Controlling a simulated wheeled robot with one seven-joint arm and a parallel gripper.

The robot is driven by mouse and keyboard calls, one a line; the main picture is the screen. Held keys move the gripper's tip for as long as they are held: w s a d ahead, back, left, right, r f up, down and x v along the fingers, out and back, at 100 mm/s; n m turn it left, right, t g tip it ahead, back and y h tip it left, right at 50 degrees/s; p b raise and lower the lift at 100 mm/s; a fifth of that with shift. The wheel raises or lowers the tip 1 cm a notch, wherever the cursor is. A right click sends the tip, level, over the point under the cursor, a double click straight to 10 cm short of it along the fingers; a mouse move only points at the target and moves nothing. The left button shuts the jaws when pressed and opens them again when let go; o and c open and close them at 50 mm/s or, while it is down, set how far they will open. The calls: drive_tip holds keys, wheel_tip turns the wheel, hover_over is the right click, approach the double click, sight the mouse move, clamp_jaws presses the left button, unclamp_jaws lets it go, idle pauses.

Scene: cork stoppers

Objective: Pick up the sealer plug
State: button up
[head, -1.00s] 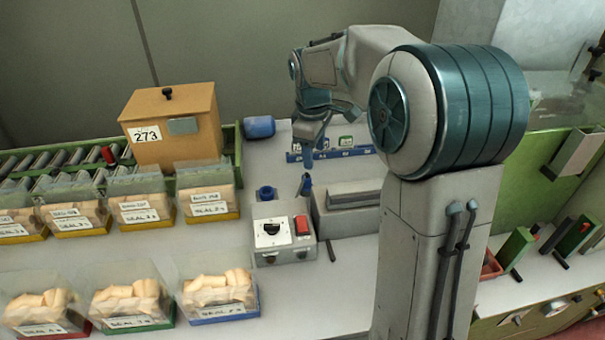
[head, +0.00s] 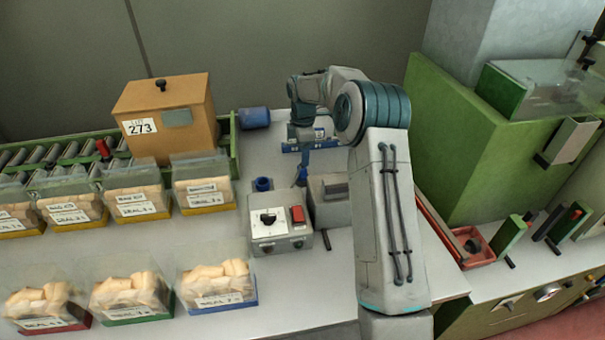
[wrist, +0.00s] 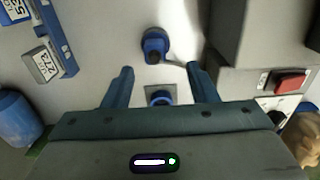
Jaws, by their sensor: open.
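A short round blue piece with a dark centre (wrist: 155,45) stands on the grey bench ahead of my fingertips; it looks like the sealer plug, though I cannot be certain. In the head view it shows as a small dark-blue shape (head: 301,175) left of the grey block. A second blue round piece on a square grey base (wrist: 160,96) lies below, between my fingers in the picture and partly hidden by my gripper body; the head view shows it as a blue cup (head: 263,184). My gripper (wrist: 160,70) is open and empty, its two blue fingers apart above the bench.
A switch box with a red button (head: 297,214) and a grey block (head: 328,208) stand close by. A blue label rack (wrist: 54,35) and a blue cylinder (head: 254,118) lie behind. Bins of corks (head: 215,284) and an orange box (head: 165,125) fill the left.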

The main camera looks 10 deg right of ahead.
sight(302, 168)
drive_tip(key=shift+w+f+p, duration=0.2)
drive_tip(key=shift+f+p, duration=0.2)
drive_tip(key=shift+f, duration=1.55)
drive_tip(key=shift+w+f+p, duration=0.2)
drive_tip(key=shift+f+p, duration=0.2)
drive_tip(key=shift+f, duration=1.55)
drive_tip(key=c, duration=1.1)
